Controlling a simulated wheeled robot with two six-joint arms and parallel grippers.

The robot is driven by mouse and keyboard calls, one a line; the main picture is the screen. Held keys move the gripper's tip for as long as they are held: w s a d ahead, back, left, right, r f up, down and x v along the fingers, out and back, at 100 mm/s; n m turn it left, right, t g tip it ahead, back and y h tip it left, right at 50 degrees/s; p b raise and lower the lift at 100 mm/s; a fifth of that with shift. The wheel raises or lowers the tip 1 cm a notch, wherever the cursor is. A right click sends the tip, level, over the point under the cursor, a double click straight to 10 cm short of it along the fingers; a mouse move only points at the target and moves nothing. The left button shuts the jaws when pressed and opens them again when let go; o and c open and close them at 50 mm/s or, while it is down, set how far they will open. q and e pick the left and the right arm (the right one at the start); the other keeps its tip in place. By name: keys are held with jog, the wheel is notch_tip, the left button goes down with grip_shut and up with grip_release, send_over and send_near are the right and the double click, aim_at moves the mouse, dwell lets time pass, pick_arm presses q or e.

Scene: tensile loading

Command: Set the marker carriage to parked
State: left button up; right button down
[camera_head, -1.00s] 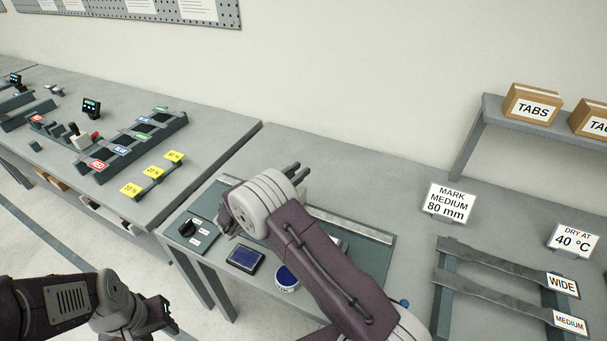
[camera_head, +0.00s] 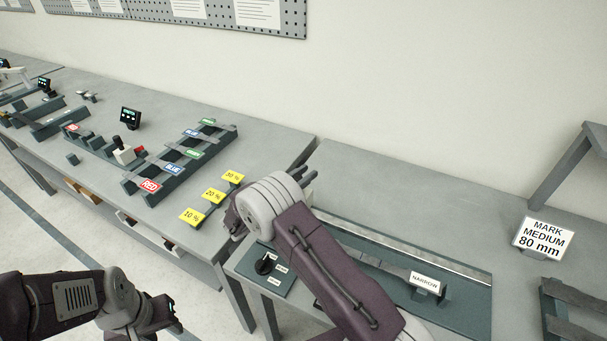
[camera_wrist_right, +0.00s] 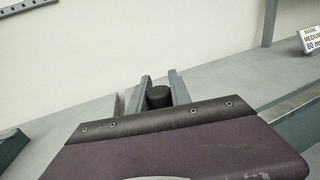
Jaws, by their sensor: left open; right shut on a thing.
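My right gripper (camera_head: 304,177) is above the far left end of the marking bench. The right wrist view shows a dark round knob (camera_wrist_right: 158,97) between its fingers, and the gripper is shut on it. What the knob belongs to is hidden, so I cannot confirm it is the marker carriage. My right arm covers part of the grey-green marking plate (camera_head: 470,312), which has a pale rail (camera_head: 400,247) along its back. A dial (camera_head: 265,264) with small labels sits at its left front. My left gripper (camera_head: 170,312) is open and empty at lower left, over the floor.
A strip labelled NARROW (camera_head: 424,283) lies on the marking plate. A MARK MEDIUM 80 mm sign (camera_head: 542,240) stands to the right. The left bench holds a rack (camera_head: 185,160) with coloured labels and yellow percent cards (camera_head: 213,196). A gap separates the benches.

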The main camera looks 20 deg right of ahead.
jog(key=shift+w+a+r, duration=0.1)
jog(key=shift+w+r, duration=0.05)
jog(key=c, duration=1.4)
grip_release()
jog(key=shift+o, duration=1.1)
jog(key=shift+w+a, duration=0.15)
jog(key=shift+a, duration=0.05)
jog(key=shift+s+a, duration=0.25)
jog(key=b+v, duration=0.1)
jog(key=v, duration=0.7)
jog(key=shift+a, duration=0.2)
